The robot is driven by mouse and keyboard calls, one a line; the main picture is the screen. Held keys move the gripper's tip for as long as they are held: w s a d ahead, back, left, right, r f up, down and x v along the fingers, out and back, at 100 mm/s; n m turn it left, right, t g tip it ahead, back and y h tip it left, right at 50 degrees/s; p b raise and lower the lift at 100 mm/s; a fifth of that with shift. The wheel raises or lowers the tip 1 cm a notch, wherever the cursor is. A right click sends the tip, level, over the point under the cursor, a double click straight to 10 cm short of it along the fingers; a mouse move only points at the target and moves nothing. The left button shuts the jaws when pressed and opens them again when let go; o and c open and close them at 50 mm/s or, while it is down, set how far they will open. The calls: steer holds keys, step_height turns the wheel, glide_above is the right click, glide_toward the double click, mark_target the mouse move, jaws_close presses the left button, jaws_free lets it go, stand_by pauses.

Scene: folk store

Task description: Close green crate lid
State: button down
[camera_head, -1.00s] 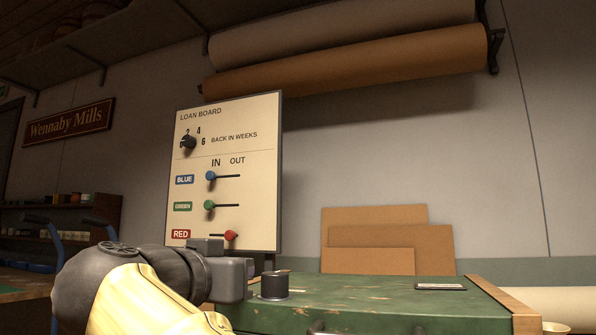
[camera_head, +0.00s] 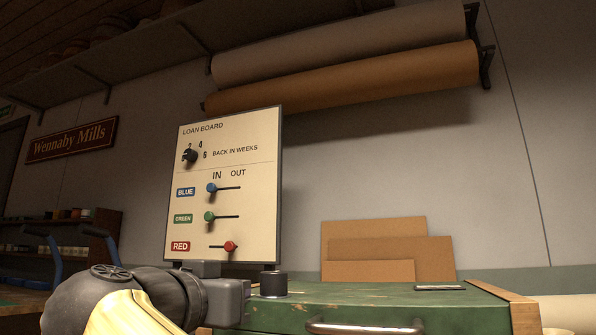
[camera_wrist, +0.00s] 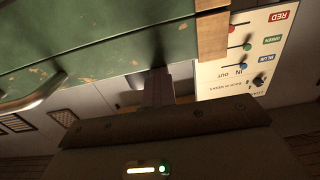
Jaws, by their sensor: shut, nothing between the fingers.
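The green crate (camera_head: 420,297), worn and with wooden end strips, is at the lower right of the head view. Its top shows as a narrow band, with a metal handle (camera_head: 365,327) on the front. The wrist view shows its green surface (camera_wrist: 95,55) and handle (camera_wrist: 40,95) upside down. My gripper (camera_wrist: 157,75) is shut and empty, its fingertips overlapping the green edge in the wrist view; I cannot tell whether they touch it. In the head view my wrist (camera_head: 228,298) is left of the crate and the fingers are not clear. I cannot tell how far the lid is open.
A loan board (camera_head: 225,190) with sliders stands upright behind the crate's left end. Brown panels (camera_head: 385,250) lean behind the crate. Fabric rolls (camera_head: 350,85) hang on the wall above. A small label plate (camera_head: 440,288) lies on the crate top.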

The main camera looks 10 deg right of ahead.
steer(key=shift+w+a+f, duration=0.1)
steer(key=shift+a+f, duration=0.05)
steer(key=shift+f, duration=0.35)
steer(key=shift+w+a+f, duration=0.1)
steer(key=shift+f, duration=0.35)
step_height(320, 180, up, 5)
steer(key=p, duration=0.3)
steer(key=s+a+f+p, duration=0.2)
steer(key=s+a, duration=0.2)
steer(key=s, duration=0.4)
steer(key=shift+s+a+f, duration=0.15)
steer(key=shift+a+f, duration=0.1)
steer(key=shift+a, duration=0.1)
